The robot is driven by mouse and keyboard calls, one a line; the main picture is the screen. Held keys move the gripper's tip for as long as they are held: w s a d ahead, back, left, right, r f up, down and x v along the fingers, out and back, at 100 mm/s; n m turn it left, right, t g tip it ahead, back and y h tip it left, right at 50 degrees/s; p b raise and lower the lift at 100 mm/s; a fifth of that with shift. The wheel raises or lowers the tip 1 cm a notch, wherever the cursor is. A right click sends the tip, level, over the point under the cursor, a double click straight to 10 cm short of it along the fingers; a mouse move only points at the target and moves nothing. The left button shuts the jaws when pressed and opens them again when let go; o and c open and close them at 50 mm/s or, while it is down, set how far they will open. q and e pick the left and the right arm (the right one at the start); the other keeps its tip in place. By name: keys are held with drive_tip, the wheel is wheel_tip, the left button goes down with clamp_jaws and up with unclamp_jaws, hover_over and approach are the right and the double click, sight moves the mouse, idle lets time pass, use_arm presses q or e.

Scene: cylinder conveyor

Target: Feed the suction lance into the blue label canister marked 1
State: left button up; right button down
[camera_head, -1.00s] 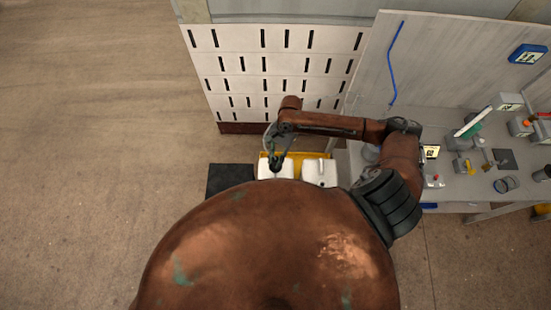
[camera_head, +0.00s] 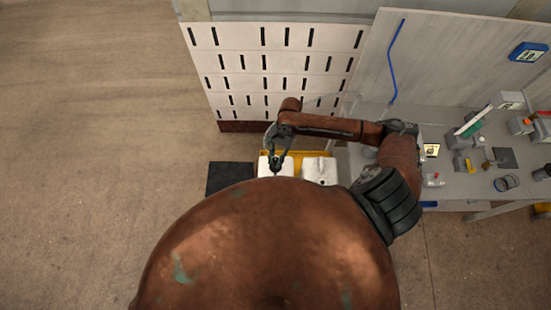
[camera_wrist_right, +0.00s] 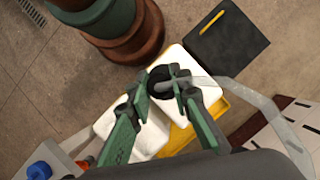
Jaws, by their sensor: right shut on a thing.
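My right gripper (camera_head: 277,160) reaches down over the left one of two white canisters. In the right wrist view its green fingers (camera_wrist_right: 163,84) are shut on the suction lance, whose grey upper part (camera_wrist_right: 196,82) runs into a pale translucent hose (camera_wrist_right: 245,92). A dark round cap or opening (camera_wrist_right: 158,78) shows between the fingers at the canister top; I cannot tell how deep the lance sits. This canister (camera_wrist_right: 205,111) and the other canister (camera_wrist_right: 147,138) stand side by side; the other one also shows in the head view (camera_head: 320,172). No blue label or number is visible. My left gripper is out of view.
A yellow tray (camera_wrist_right: 181,141) holds the canisters. A dark mat (camera_head: 230,179) lies on the floor beside it. A slotted white panel (camera_head: 270,65) stands behind. A grey workbench (camera_head: 455,187) with several small items is at right.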

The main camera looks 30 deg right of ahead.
sight(275, 169)
drive_tip(key=shift+f, duration=1.85)
drive_tip(key=shift+f+b, duration=0.55)
drive_tip(key=shift+f, duration=2.45)
drive_tip(key=shift+p, duration=0.55)
drive_tip(key=shift+f, duration=0.1)
